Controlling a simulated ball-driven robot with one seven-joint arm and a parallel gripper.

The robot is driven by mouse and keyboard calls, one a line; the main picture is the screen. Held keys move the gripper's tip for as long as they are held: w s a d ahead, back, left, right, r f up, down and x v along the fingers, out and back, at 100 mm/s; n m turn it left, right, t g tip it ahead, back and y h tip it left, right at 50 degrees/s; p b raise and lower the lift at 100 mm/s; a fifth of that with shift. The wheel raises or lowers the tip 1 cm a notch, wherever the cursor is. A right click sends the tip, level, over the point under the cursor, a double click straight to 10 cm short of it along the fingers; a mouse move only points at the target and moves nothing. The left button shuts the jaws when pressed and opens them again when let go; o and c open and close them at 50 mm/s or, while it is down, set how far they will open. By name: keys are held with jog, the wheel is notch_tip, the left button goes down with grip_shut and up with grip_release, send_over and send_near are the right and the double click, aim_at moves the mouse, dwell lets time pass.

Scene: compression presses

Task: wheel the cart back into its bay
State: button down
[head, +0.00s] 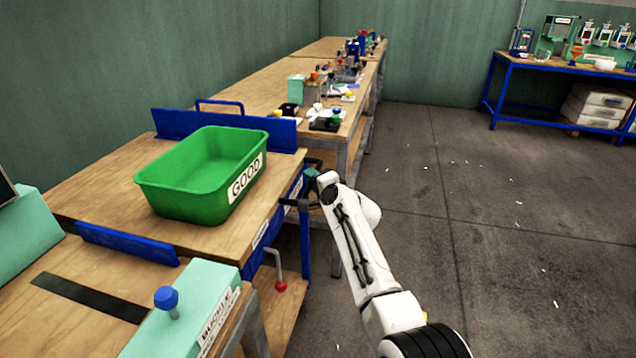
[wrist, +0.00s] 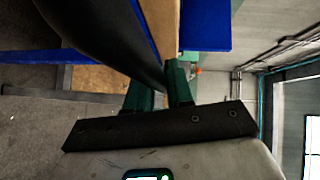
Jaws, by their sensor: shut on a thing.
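The cart (head: 120,203) has a wooden top, blue rails and a blue frame. It stands between the near bench and the long far bench. A green bin marked GOOD (head: 205,185) sits on its top. A dark handle (head: 288,203) sticks out from its right side. My gripper (head: 306,190) is at this handle and shut on it. In the wrist view the handle is a thick dark bar (wrist: 110,40) running down to my green fingers (wrist: 160,97). The fingers partly hide the grip. I cannot tell how deep the cart sits in its bay.
A grey bent lever with a red knob (head: 281,286) hangs below the cart's front right corner. The near bench carries a mint block with a blue knob (head: 166,298). The far bench (head: 262,92) holds several small parts. The floor (head: 470,220) to the right is open.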

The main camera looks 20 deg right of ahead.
jog(key=shift+a, duration=0.3)
jog(key=shift+w, duration=0.1)
jog(key=c, duration=1.5)
grip_release()
jog(key=o, duration=0.3)
jog(key=shift+w+a, duration=0.1)
jog(key=shift+a, duration=0.1)
jog(key=shift+o, duration=0.4)
jog(key=shift+d, duration=0.15)
jog(key=shift+s+d+r+p, duration=0.15)
jog(key=shift+s+p, duration=0.4)
jog(key=shift+s, duration=0.15)
jog(key=p+v, duration=0.3)
jog(key=v, duration=0.6)
jog(key=shift+s, duration=0.2)
